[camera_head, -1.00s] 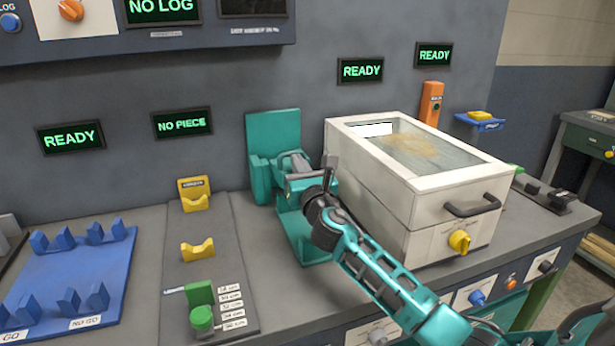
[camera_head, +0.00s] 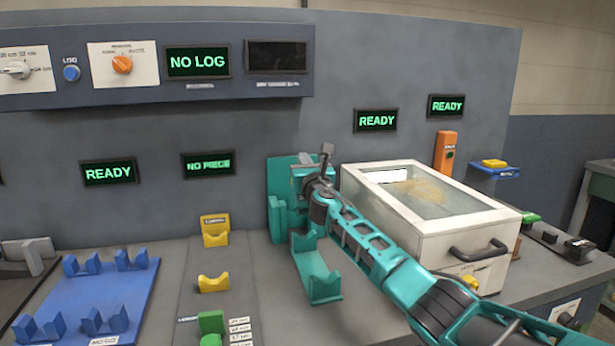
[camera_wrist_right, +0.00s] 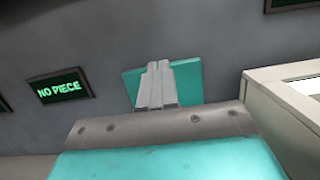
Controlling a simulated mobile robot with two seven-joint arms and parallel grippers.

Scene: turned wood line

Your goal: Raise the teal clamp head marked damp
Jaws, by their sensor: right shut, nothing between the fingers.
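The teal clamp (camera_head: 282,178) stands at the back of the bench against the grey panel. Its upright back plate has a teal block (camera_head: 278,218) low on its left side. A teal V-shaped cradle (camera_head: 318,280) sits in front below. No "damp" marking is readable, and my right arm hides much of the clamp. My right gripper (camera_head: 302,169) is in front of the plate's upper part. In the right wrist view its grey fingers (camera_wrist_right: 156,85) are together and empty, with the teal plate (camera_wrist_right: 190,82) behind them; contact cannot be told. My left gripper is out of view.
A white glass-lidded box (camera_head: 440,210) stands close to the right of the clamp. Yellow cradles (camera_head: 213,284) and a blue fixture (camera_head: 135,285) are on the left. An instrument panel (camera_head: 150,85) overhangs at upper left. One display (camera_head: 208,164) reads NO PIECE.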

